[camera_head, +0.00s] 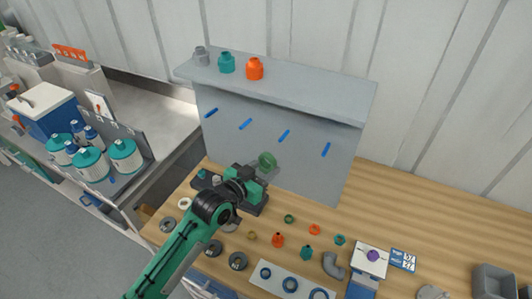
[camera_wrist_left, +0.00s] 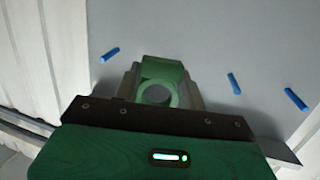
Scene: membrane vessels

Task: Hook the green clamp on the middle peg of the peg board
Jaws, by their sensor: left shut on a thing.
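The green clamp (camera_head: 267,160) is a ring-shaped piece held in front of the grey peg board (camera_head: 232,142), below the row of blue pegs. In the left wrist view the clamp (camera_wrist_left: 162,72) sits between the fingers with its round opening showing. My left gripper (camera_head: 256,172) is shut on it. The board bears several slanted blue pegs; two inner ones are a left inner peg (camera_head: 246,124) and a right inner peg (camera_head: 284,136). The left wrist view shows three pegs, one left of the clamp (camera_wrist_left: 110,54) and two to its right. The clamp appears apart from the pegs. My right gripper is out of view.
A shelf (camera_head: 300,98) above the board carries a grey, a teal and an orange bottle. The wooden bench (camera_head: 385,205) holds rings, small fittings and a white panel (camera_head: 285,283). The board's face around the pegs is clear.

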